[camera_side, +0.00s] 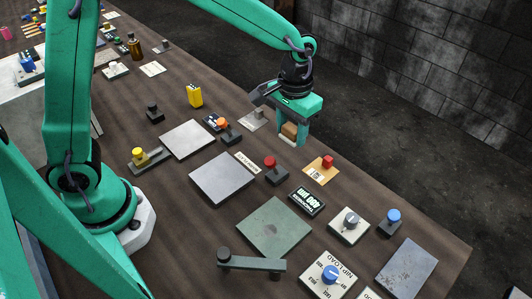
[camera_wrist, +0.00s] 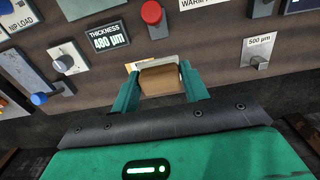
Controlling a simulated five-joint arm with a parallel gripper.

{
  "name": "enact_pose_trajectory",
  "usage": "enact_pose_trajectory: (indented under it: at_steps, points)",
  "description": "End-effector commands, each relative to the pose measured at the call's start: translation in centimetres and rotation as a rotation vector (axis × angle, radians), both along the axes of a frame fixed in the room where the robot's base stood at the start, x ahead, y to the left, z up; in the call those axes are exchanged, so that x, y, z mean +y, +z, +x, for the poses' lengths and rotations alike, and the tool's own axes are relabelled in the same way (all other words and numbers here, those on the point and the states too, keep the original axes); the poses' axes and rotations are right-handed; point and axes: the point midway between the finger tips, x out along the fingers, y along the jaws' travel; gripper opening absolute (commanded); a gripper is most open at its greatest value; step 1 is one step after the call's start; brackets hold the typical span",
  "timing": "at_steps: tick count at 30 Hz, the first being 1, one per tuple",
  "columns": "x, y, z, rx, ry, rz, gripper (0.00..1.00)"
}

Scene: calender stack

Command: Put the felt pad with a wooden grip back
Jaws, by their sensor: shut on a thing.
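My gripper (camera_side: 291,138) is shut on the wooden grip (camera_side: 289,129) of the felt pad, a tan block between the two green fingers. In the wrist view my gripper (camera_wrist: 161,88) has the wooden grip (camera_wrist: 160,80) between its fingertips. The grip is near the far edge of the brown table, between a grey 500 µm plate (camera_side: 253,119) and an orange card (camera_side: 320,171) with a red knob. I cannot tell whether the pad touches the table.
A red button on a dark base (camera_side: 276,176) and the thickness display (camera_side: 307,201) stand nearby. Two grey plates (camera_side: 221,178) and a green plate (camera_side: 274,226) lie on the table (camera_side: 420,222). Dials and a blue knob (camera_side: 393,216) stand at right. Beyond the far edge is open floor.

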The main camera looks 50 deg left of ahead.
Motion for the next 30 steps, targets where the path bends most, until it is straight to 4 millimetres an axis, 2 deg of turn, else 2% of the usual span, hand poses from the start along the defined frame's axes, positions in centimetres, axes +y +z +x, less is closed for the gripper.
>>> enact_pose_trajectory:
  at_steps: [6, 13, 30]
  points:
    - [-0.9, -0.5, -0.2, 0.0, 0.001, 0.0, 0.23]
    - [-0.2, -1.0, 0.3, 0.001, 0.003, 0.0, 0.23]
    - [6.5, -6.1, 5.5, 0.002, 0.004, 0.0, 0.23]
